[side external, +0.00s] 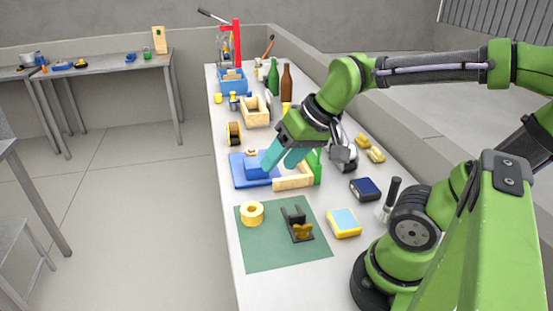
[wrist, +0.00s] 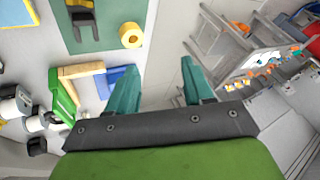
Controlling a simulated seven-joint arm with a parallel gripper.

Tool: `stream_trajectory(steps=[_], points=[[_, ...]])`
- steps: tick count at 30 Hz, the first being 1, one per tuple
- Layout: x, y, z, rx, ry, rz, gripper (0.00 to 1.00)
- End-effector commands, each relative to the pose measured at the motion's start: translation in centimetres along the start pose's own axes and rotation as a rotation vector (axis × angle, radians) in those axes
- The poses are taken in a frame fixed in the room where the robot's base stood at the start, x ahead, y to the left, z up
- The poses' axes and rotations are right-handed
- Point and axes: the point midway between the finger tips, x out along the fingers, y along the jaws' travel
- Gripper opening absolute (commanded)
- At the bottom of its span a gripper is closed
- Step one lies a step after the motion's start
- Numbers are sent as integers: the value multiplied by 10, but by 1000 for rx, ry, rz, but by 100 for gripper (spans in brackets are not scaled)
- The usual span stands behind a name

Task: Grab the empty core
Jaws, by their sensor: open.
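A black holder (side external: 296,219) stands on the green mat (side external: 262,255), with a brownish-gold rounded piece (side external: 302,231) at its front. This piece may be the empty core, but I cannot tell for certain. A yellow ring-shaped roll (side external: 252,221) lies on the mat to the left of the holder. The wrist view shows the holder (wrist: 82,20) and the roll (wrist: 122,41) near the top. My gripper (side external: 278,163) has teal fingers, open and empty, above the bench beyond the mat, over the blue tray area. Its fingers also show in the wrist view (wrist: 160,70), apart from the roll and holder.
A yellow-blue sponge-like block (side external: 344,223) and a dark blue box (side external: 365,189) sit to the right. Green (side external: 273,77) and brown (side external: 286,83) bottles stand farther back. The mat's front is clear.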

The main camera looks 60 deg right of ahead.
Motion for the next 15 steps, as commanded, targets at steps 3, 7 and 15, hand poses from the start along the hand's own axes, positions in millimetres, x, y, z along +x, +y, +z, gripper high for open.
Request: stream_trajectory(steps=[3,7,15], points=[[13,8,-48,106,-45,53,52],[28,24,-102,299,-84,116,52],[72,83,-205,808,-120,290,52]])
